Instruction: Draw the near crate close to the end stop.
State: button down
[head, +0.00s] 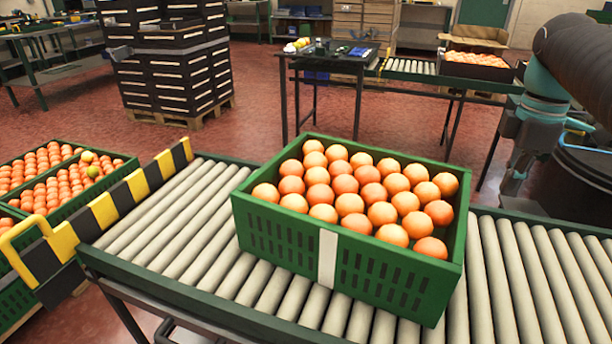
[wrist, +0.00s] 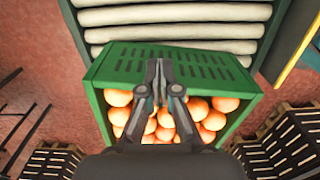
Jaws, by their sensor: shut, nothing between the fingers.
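The near crate (head: 290,236) is green, slotted, has a white label and is full of oranges. It sits slightly askew on the roller conveyor. The end stop (head: 130,195), striped yellow and black, stands at the conveyor's left end. Several bare rollers separate it from the crate. In the wrist view my gripper (wrist: 158,64) is shut and empty, its fingertips in front of a slotted wall of a green crate (wrist: 205,65). I cannot tell whether they touch it. In the head view my arm is at the right, beyond the crate.
Bare rollers (head: 540,270) run right of the crate. More green crates of oranges (head: 130,166) stand left of the end stop. Stacked black crates (head: 165,75) stand behind at left. A dark table (head: 330,57) and a second conveyor (head: 410,66) are farther back.

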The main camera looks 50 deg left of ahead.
aim_at(308, 175)
notch_tip(308, 175, down, 8)
jog(key=b, duration=0.3)
jog(key=s+a+p, duration=0.1)
jog(key=s+a, duration=0.5)
jog(key=a, duration=0.5)
jog(key=s+a+p, duration=0.1)
jog(key=s+a, duration=0.6)
jog(key=a, duration=0.4)
jog(key=s+a+p, duration=0.1)
jog(key=s+a, duration=0.6)
jog(key=a, duration=0.4)
jog(key=shift+s+a+f, duration=0.15)
jog(key=shift+s+a, duration=0.05)
jog(key=shift+w+d+b, duration=0.35)
jog(key=shift+d+b, duration=0.05)
jog(key=shift+d, duration=0.2)
jog(key=shift+w+d+b, duration=0.35)
jog(key=shift+d+b, duration=0.05)
jog(key=shift+d, duration=0.15)
